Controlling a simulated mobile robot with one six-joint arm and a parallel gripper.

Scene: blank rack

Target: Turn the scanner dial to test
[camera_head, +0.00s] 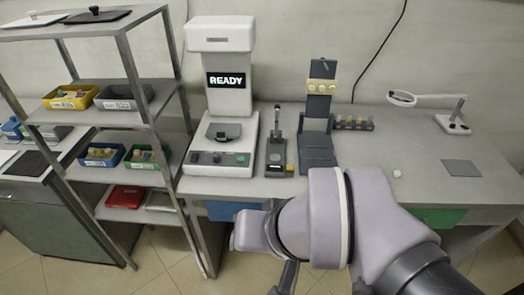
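The scanner (228,100) is a white machine on the bench, left of centre, with a lit screen (226,80) reading "READY". Its front panel has small dark knobs at the left, one of them the dark dial (195,157), and a green button or light at the right. The dial's markings and setting are too small to read. My gripper (284,278) shows only in part at the bottom, below the bench's front edge and apart from the scanner. My own pale arm hides most of it, and its opening cannot be made out.
A small dark device (279,150) with an upright handle stands right of the scanner, then a taller grey stand (319,110). A shelf rack (150,108) with bins closes in the left side. A magnifier lamp (453,122) stands at the right. The bench between stand and lamp is mostly clear.

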